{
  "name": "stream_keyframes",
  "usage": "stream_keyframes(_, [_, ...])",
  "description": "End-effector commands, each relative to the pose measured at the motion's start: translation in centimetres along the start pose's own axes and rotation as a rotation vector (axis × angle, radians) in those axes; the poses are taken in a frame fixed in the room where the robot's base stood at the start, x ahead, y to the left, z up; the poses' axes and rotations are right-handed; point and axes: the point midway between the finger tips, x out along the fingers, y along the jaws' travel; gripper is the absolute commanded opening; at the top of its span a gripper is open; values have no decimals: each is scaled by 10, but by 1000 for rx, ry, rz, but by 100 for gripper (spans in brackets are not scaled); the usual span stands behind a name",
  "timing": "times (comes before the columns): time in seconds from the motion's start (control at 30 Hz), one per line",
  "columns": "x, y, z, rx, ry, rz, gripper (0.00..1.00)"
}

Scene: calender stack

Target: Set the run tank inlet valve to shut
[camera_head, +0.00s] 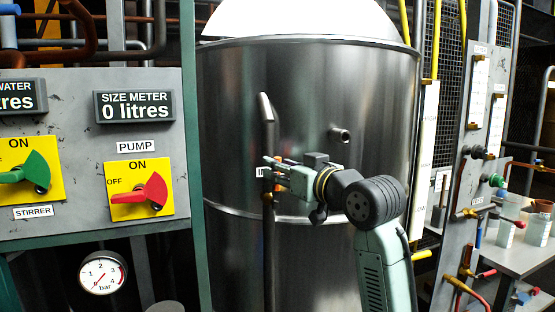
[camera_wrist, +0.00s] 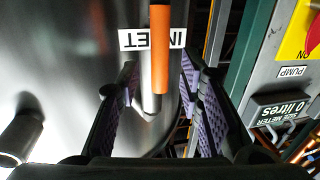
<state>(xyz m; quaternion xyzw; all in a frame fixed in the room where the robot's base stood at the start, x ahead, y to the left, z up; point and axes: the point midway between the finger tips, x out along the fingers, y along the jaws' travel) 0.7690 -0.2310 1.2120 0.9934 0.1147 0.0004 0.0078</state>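The inlet valve shows in the wrist view as an orange lever (camera_wrist: 160,48) in line with the pipe (camera_wrist: 150,103) behind it. A white INLET label (camera_wrist: 133,39), upside down there, sits behind the lever on the tank. My gripper (camera_wrist: 160,78) is open, its purple-padded fingers on either side of the lever, with gaps visible on both sides. In the head view my gripper (camera_head: 270,176) is in front of the steel tank (camera_head: 310,100), at the vertical pipe (camera_head: 268,240); it hides most of the label and lever there.
The control panel (camera_head: 80,225) with the red pump switch (camera_head: 145,190), green stirrer switch (camera_head: 32,172) and size meter (camera_head: 134,106) reading 0 litres stands left of my gripper. A short pipe stub (camera_head: 341,135) sticks out of the tank; it also shows in the wrist view (camera_wrist: 22,135).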

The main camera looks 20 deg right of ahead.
Motion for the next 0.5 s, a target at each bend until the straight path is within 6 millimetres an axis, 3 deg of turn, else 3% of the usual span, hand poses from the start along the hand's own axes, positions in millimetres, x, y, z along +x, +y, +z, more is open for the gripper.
stream_keyframes(0.2, [18,0,-1,0,1,0,34])
stream_keyframes(0.5, [20,0,0,0,1,0,33])
